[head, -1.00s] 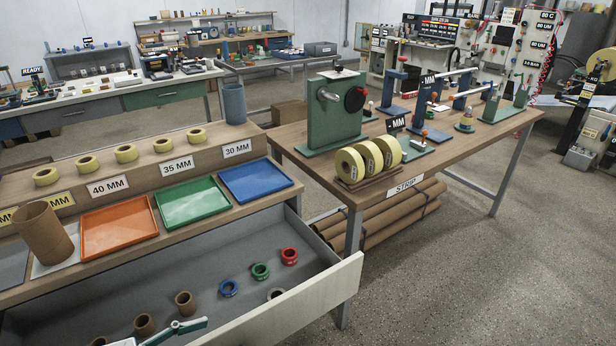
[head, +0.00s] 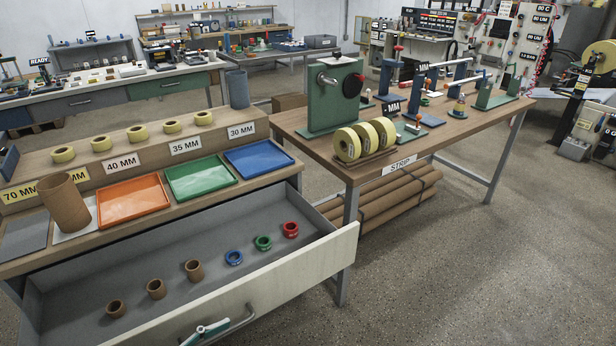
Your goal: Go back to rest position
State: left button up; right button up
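A small teal and white part (head: 205,332) at the bottom edge looks like a piece of one of my grippers, probably the left. It is in front of the open drawer's front panel, by the handle (head: 240,320). Whether it touches the handle is unclear, and its fingers cannot be made out. My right gripper is not in view. The open drawer (head: 215,293) holds brown cores (head: 155,289), a blue ring (head: 233,257), a green ring (head: 263,243) and a red ring (head: 290,230).
Above the drawer stand orange (head: 134,199), green (head: 200,178) and blue (head: 258,159) trays and a brown tube (head: 64,203). A strip table (head: 440,146) with yellow rolls (head: 362,141) stands right. The floor (head: 450,270) at front right is clear.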

pick_arm(q)
jog(key=s+a+f+n+y, duration=0.1)
jog(key=f+n+y, duration=0.1)
jog(key=f, duration=0.4)
jog(key=s+a+f+n+y+b, duration=0.1)
jog(key=s+a+f+n+y, duration=0.1)
jog(key=f, duration=0.5)
jog(key=s+a+f+n+y+b, duration=0.1)
jog(key=s+f+n+y, duration=0.1)
jog(key=f+y, duration=0.2)
notch_tip(320, 180, down, 3)
jog(key=shift+s+a+r+n, duration=0.1)
jog(key=shift+s+a+n, duration=0.1)
jog(key=shift+a+n, duration=0.1)
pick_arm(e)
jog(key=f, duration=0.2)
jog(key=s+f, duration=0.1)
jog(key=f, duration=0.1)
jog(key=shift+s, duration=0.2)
